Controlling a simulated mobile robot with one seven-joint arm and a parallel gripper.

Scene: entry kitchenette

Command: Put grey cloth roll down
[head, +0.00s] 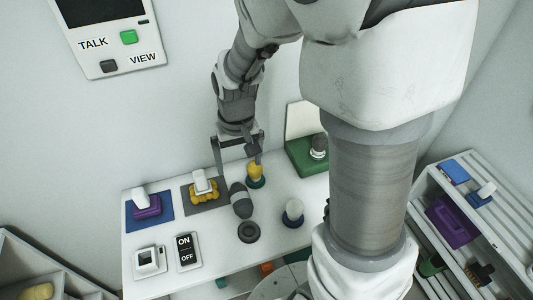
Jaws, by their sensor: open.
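A dark grey roll with a paler band, which looks like the grey cloth roll (241,200), lies on the white counter (208,222). My gripper (238,166) is above and behind it in the head view, with its two fingers spread apart and nothing seen between them. The fingers appear clear of the roll; the exact height is hard to tell.
A yellow-topped item (255,174) stands close to my right finger. A yellow block with a white top (204,187) and a purple one (147,206) sit on mats to the left. A dark ring (248,232), white bulb (293,213) and green holder (303,160) are nearby.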

